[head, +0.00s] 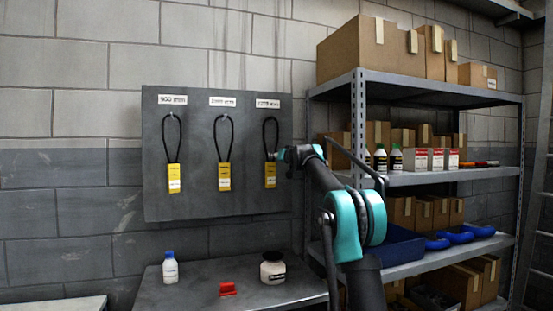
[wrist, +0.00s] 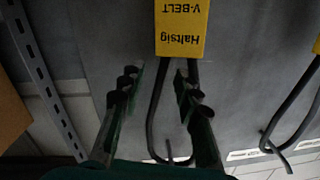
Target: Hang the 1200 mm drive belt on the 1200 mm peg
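Three black belts hang on pegs on a grey board, each with a yellow sleeve. The left belt (head: 174,130), the middle belt (head: 223,135) and the right belt (head: 271,130) hang under white labels; the right label (head: 268,103) is too blurred to read surely. My gripper (head: 277,155) is at the right belt, just above its sleeve (head: 270,176). In the wrist view, upside down, my gripper (wrist: 158,82) is open, with its fingers about the belt's strands (wrist: 154,105) near the yellow sleeve (wrist: 182,28). I cannot tell if they touch. The peg (wrist: 168,150) is beyond the fingertips.
A metal shelf rack (head: 440,180) with cardboard boxes, bottles and blue bins stands close at the right. Below the board, a bench (head: 195,294) carries a white bottle (head: 170,268), a red object (head: 228,289) and a white jar (head: 272,268). The space before the left two belts is clear.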

